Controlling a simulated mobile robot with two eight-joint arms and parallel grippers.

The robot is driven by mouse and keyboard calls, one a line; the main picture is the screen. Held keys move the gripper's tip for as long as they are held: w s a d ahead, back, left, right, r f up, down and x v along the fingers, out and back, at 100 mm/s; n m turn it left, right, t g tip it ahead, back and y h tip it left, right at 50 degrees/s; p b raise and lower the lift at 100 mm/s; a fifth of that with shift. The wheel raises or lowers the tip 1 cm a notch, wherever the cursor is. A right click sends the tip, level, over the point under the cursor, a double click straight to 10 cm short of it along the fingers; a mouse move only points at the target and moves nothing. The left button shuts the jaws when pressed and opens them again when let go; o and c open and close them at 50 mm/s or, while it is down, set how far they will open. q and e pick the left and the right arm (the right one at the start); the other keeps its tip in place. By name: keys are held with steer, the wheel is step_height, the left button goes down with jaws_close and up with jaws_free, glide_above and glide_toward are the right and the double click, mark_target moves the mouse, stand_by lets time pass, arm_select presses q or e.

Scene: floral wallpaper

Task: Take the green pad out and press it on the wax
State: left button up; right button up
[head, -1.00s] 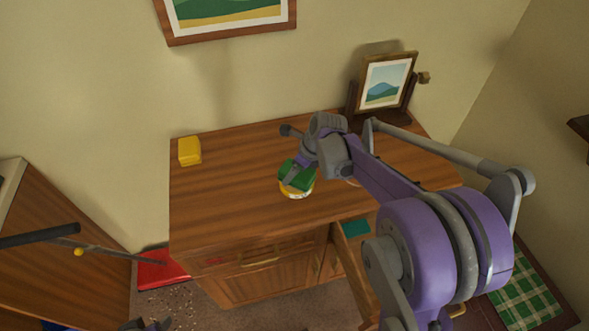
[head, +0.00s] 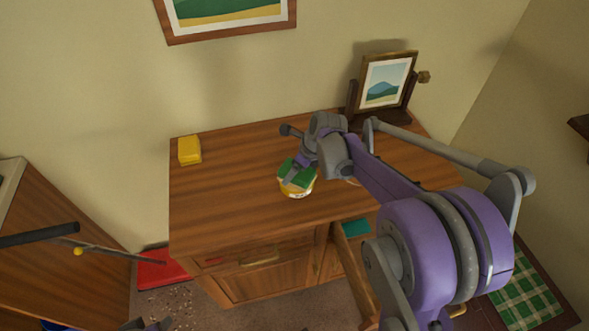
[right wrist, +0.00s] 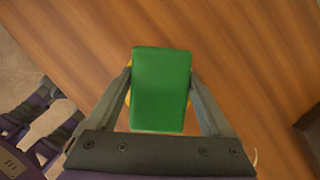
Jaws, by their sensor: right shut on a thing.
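The green pad (head: 303,174) is held between the two fingers of my right gripper (head: 293,176), which is shut on it. In the right wrist view the pad (right wrist: 161,90) fills the space between the fingers. The wax tin (head: 296,193), round with a yellow and white rim, stands on the wooden cabinet top directly under the pad. The pad covers most of it; I cannot tell whether they touch. Yellow edges of the tin (right wrist: 129,97) show beside the pad in the right wrist view. My left gripper (head: 148,327) is low at the bottom edge, empty, its fingers apart.
The wooden cabinet (head: 225,190) has an open drawer (head: 352,262) with a teal item (head: 355,227) inside. A yellow block (head: 189,151) sits at the back left, a framed stand (head: 386,82) at the back right. The top's left half is mostly clear.

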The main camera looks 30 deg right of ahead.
stand_by(0.3)
steer(key=shift+r+p, duration=2.1)
steer(key=shift+r, duration=1.4)
steer(key=shift+f, duration=0.1)
